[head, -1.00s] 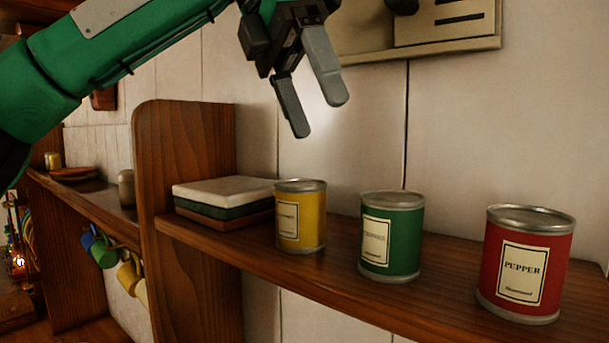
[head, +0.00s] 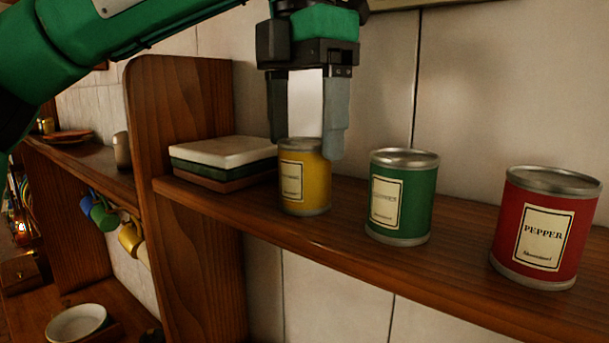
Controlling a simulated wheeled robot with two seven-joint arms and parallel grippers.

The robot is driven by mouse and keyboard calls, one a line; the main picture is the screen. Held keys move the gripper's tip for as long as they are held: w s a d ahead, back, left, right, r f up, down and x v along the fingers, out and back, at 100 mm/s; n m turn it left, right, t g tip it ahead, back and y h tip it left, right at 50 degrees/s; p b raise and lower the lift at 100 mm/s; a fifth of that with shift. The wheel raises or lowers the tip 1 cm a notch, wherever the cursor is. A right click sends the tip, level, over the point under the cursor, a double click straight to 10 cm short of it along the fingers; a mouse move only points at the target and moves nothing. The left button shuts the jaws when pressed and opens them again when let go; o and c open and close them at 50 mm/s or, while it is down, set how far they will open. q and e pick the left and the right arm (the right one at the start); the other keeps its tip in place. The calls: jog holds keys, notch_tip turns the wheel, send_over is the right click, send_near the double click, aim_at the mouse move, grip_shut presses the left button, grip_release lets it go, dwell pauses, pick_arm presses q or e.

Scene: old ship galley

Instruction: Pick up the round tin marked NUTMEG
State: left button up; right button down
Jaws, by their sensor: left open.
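A yellow round tin (head: 317,190) with a silvery lid stands upright on the wooden shelf. Its cream label is too small to read surely. A green tin (head: 421,214) stands to its right, its label also unclear. A red tin (head: 564,236) at the far right is marked PEPPER. My left gripper (head: 306,147) points down, open, with its fingertips at the level of the yellow tin's lid. One finger shows on either side of that lid and hides part of its edges. I cannot tell whether they touch it. My right gripper is not in view.
A stack of flat square items (head: 222,153) lies just left of the yellow tin, beside an upright wooden divider (head: 185,120). A tiled wall (head: 460,100) stands close behind. Mugs (head: 103,215) hang under the left shelf, and a white bowl (head: 76,323) sits lower down.

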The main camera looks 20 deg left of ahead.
aim_at(304, 174)
pick_arm(q)
jog(key=shift+s+f+p, duration=0.2)
jog(key=shift+f+p, duration=0.05)
jog(key=shift+p, duration=0.05)
notch_tip(304, 174, down, 4)
jog(key=p, duration=0.2)
jog(key=shift+w+d+r+p, duration=0.1)
jog(key=shift+w+r+p, duration=0.05)
jog(key=shift+p, duration=0.2)
jog(key=shift+f, duration=0.6)
jog(key=shift+c, duration=0.2)
jog(key=c, duration=1.1)
